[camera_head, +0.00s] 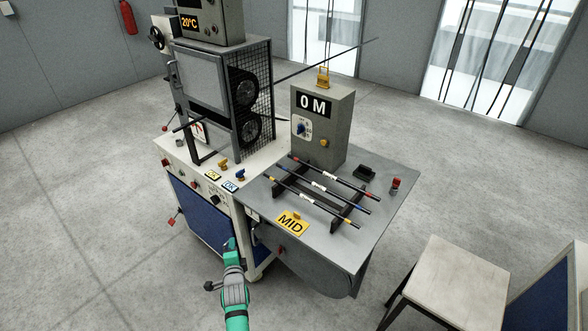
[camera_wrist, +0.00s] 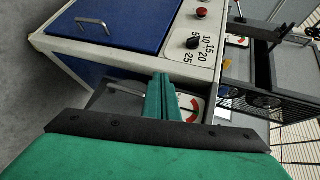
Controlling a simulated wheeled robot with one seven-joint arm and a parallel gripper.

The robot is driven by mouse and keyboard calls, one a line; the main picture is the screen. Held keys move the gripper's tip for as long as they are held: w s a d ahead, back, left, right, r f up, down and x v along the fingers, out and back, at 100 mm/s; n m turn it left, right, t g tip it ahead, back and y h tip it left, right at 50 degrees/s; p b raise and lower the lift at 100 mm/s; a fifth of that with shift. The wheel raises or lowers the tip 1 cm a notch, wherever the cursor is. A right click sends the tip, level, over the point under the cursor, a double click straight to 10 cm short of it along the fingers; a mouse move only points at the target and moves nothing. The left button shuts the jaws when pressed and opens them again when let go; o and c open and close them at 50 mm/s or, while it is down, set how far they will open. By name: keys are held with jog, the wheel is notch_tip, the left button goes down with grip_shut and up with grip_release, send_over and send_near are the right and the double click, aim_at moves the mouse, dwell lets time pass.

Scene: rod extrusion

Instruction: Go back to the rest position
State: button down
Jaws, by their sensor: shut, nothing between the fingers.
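My gripper (camera_head: 230,243) is green and shows at the lower middle of the head view, in front of the machine's front side and apart from it as far as I can see. In the wrist view its two green fingers (camera_wrist: 162,98) are together with nothing between them. The machine (camera_head: 178,158) stands ahead, with a blue front panel, a white control top and a caged unit with two round dark parts. In the wrist view a dial (camera_wrist: 193,43) with numbers and a red button (camera_wrist: 202,13) lie beyond the fingers.
A grey side table (camera_head: 374,215) holds a rack with three rods (camera_head: 318,187), a yellow MID sign (camera_head: 291,223) and a grey box marked 0 M (camera_head: 322,125). A stool (camera_head: 458,277) stands at the lower right. The floor at left is clear.

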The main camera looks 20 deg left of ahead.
jog(key=s+d+f+n+t+h, duration=0.1)
jog(key=d, duration=0.8)
jog(key=s+d+f+n+h, duration=0.1)
jog(key=d+n, duration=0.1)
jog(key=d, duration=0.6)
jog(key=s+d+n+t+h, duration=0.1)
jog(key=s+d+n, duration=0.1)
jog(key=s+d, duration=0.5)
jog(key=s+d+n, duration=0.2)
jog(key=s+d, duration=0.1)
jog(key=d, duration=0.7)
jog(key=s+d+r+n+h, duration=0.1)
jog(key=s+d+r+n, duration=0.15)
jog(key=s+d, duration=0.45)
jog(key=s+d+r+n+h, duration=0.1)
jog(key=s+d+r, duration=0.15)
jog(key=s, duration=0.75)
jog(key=s+r+t+h, duration=0.1)
jog(key=s+r+h, duration=0.2)
jog(key=s+r, duration=0.9)
jog(key=shift+s+r+n, duration=0.4)
jog(key=shift+s+n, duration=0.05)
jog(key=shift+s, duration=0.45)
